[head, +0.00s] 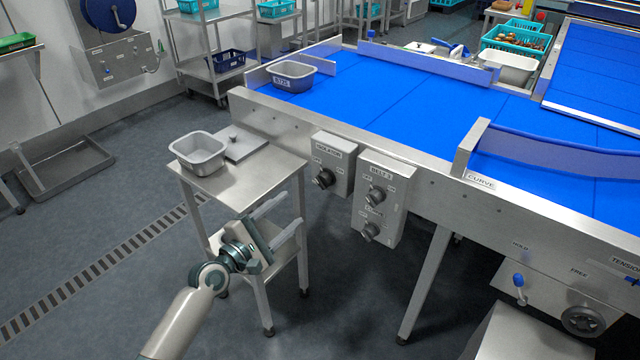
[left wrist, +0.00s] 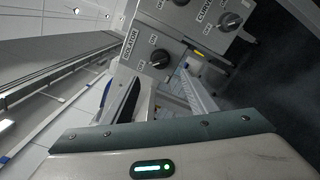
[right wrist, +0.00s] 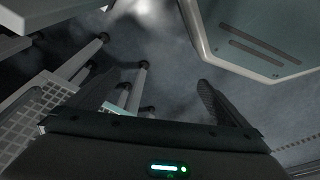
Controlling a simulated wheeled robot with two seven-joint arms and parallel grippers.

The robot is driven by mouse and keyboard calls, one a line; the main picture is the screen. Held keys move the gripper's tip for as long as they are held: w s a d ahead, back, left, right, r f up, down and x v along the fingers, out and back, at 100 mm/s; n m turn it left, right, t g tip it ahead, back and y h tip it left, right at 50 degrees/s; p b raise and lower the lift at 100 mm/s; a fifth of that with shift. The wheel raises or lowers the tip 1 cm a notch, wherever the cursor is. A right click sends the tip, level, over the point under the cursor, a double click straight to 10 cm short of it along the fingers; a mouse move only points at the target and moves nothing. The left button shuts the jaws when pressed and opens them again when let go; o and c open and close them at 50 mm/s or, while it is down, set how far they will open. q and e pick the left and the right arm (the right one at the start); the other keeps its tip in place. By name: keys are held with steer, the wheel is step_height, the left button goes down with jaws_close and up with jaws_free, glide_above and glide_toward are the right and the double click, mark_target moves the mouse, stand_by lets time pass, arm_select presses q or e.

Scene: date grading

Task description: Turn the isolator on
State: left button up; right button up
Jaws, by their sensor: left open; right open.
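The isolator is a grey box (head: 333,157) on the side of the blue conveyor, labelled ISOLATOR, with a black rotary knob (head: 324,179) between OFF and ON marks. Its knob also shows in the left wrist view (left wrist: 160,58), upside-tilted; I cannot tell for sure which mark it points to. My left gripper (head: 292,210) is open and empty, below and left of the isolator, apart from the knob, its fingers pointing toward the box. My right gripper (right wrist: 155,88) is open and empty over the floor in the right wrist view; the head view does not show it.
A second box (head: 382,200) with BELT and CURVE knobs hangs just right of the isolator. A small steel table (head: 245,180) with a grey tub (head: 199,152) stands beside my left gripper. The blue conveyor (head: 400,105) runs above the boxes.

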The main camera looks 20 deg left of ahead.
mark_target(320, 184)
arm_select(q)
steer(key=x, duration=1.2)
steer(key=shift+w+d+f, duration=0.1)
steer(key=shift+w+d, duration=0.05)
steer(key=shift+w, duration=0.2)
steer(key=shift+w+d+b, duration=0.2)
steer(key=shift+w+b, duration=0.1)
steer(key=shift+w, duration=0.35)
arm_select(e)
steer(key=shift+s+r, duration=0.25)
steer(key=shift+r, duration=0.45)
steer(key=shift+w, duration=0.15)
arm_select(q)
steer(key=c, duration=1.1)
arm_select(e)
steer(key=shift+w, duration=0.1)
